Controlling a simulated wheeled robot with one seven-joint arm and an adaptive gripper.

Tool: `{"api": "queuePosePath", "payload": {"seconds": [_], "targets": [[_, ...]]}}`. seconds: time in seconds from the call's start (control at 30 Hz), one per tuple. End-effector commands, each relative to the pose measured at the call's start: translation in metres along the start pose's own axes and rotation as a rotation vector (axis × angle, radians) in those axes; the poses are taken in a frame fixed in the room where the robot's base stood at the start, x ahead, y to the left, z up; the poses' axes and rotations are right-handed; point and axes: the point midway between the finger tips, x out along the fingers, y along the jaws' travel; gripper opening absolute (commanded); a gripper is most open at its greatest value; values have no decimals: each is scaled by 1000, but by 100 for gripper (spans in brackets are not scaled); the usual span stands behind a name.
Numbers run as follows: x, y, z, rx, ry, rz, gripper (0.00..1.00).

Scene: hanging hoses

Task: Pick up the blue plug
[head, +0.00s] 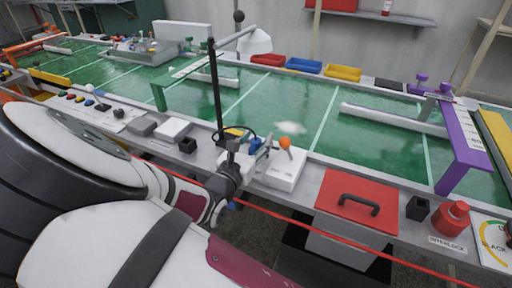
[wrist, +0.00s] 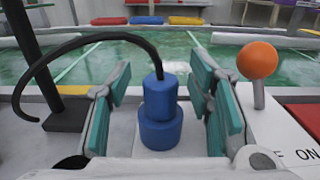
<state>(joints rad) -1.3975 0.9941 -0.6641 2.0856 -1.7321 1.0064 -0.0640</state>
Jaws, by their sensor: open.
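The blue plug (wrist: 160,115) stands upright in the wrist view, with a black hose curving from its top up and to the left. My gripper (wrist: 160,95) is open, with one teal-padded finger on each side of the plug and visible gaps between. In the head view the plug (head: 255,144) is small and partly hidden by my gripper (head: 240,158), beside the black post. The plug's underside is hidden in the wrist view.
An orange ball knob (wrist: 257,60) on a white switch box (head: 287,167) stands close to the right of my gripper. A black post (head: 216,90) stands to the left. A red box with a black handle (head: 358,195) lies further right along the counter.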

Motion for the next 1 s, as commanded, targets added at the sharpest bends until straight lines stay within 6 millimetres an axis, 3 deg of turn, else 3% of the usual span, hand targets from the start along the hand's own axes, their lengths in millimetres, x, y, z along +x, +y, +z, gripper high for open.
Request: {"api": "queuePosePath", "payload": {"seconds": [0.17, 0.4, 0.77, 1.0], "targets": [[0, 0, 0, 0, 0, 0, 47], [0, 0, 0, 0, 0, 0, 0], [0, 0, 2, 1, 0, 0, 0], [0, 0, 24, 4, 0, -2, 0]]}}
